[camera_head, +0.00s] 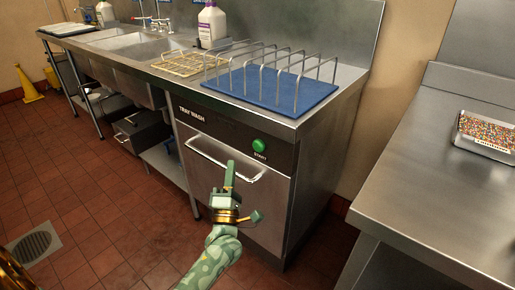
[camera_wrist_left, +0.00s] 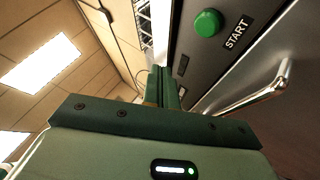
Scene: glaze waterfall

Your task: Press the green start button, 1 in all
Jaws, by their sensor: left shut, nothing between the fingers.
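The green start button (camera_head: 259,145) is round and sits on the dark panel of the tray wash machine, above the word START. In the left wrist view the button (camera_wrist_left: 208,22) is at the upper right, beside the START label. My left gripper (camera_head: 230,165) is shut and empty, in front of the machine's door, below and left of the button in the head view. In the left wrist view its fingers (camera_wrist_left: 160,82) point upward and appear apart from the button. My right gripper is not in view.
A bar handle (camera_head: 215,160) crosses the machine's door (camera_head: 270,200) close to my left gripper. A blue mat (camera_head: 285,95) with a wire rack stands on the counter above. A steel table (camera_head: 440,190) is at the right, with a tray of sprinkles (camera_head: 487,135).

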